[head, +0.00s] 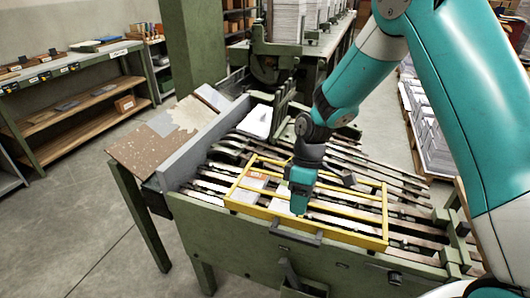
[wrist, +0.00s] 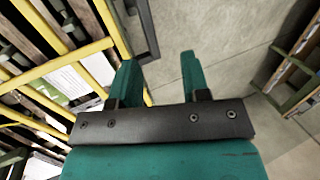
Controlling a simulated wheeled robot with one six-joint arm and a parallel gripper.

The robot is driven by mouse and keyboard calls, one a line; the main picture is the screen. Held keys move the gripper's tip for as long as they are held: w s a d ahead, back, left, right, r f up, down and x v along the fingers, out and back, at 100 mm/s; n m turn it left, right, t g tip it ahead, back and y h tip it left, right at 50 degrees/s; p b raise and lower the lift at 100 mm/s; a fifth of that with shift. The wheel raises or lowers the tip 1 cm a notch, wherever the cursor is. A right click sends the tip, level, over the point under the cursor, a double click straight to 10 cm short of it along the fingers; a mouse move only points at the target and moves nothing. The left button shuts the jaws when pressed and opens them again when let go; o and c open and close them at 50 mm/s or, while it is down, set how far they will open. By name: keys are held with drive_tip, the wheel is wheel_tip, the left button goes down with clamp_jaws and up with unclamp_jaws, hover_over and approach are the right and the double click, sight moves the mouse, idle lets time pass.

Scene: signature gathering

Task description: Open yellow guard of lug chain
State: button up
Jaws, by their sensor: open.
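The yellow guard (head: 345,234) is a barred frame lying across the lug chain (head: 400,208), and looks down over it. A grey handle (head: 297,237) sits at its front edge, and it shows in the wrist view (wrist: 150,40) beyond my fingers. Yellow bars of the guard fill the left of the wrist view (wrist: 68,55). My gripper (head: 299,205) points down over the guard's front part, near the handle. In the wrist view my gripper (wrist: 160,75) has its two teal fingers apart with nothing between them. The gap from fingertips to handle is hard to judge.
Printed sheets (head: 250,184) lie on the chain under the guard. A sloped brown board (head: 165,135) stands at the machine's left end. A shelf bench (head: 75,100) stands at the far left, and paper stacks (head: 425,120) at the right. The floor in front left is clear.

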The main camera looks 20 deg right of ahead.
drive_tip(key=s+a+r+m+t, duration=0.1)
drive_tip(key=s+a+r, duration=0.1)
drive_tip(key=s+r, duration=0.4)
drive_tip(key=s+a+r+m+t+y, duration=0.1)
drive_tip(key=s+a+r, duration=0.2)
drive_tip(key=s+r, duration=0.4)
wheel_tip(320, 180, up, 5)
drive_tip(key=shift+a+r+m+p, duration=0.1)
drive_tip(key=shift+a+m+p, duration=0.1)
drive_tip(key=shift+m+p, duration=0.15)
drive_tip(key=shift+m+t+y, duration=0.3)
drive_tip(key=shift+m+t, duration=0.15)
drive_tip(key=shift+t, duration=0.15)
drive_tip(key=s+r, duration=0.1)
drive_tip(key=s, duration=0.3)
drive_tip(key=s+r, duration=0.1)
drive_tip(key=s, duration=0.1)
drive_tip(key=shift+s+a+r, duration=0.25)
drive_tip(key=shift+a+r, duration=0.05)
drive_tip(key=shift+r, duration=0.05)
drive_tip(key=shift+c, duration=0.2)
drive_tip(key=shift+s+r, duration=0.1)
drive_tip(key=shift+s, duration=0.2)
drive_tip(key=c, duration=0.3)
clamp_jaws()
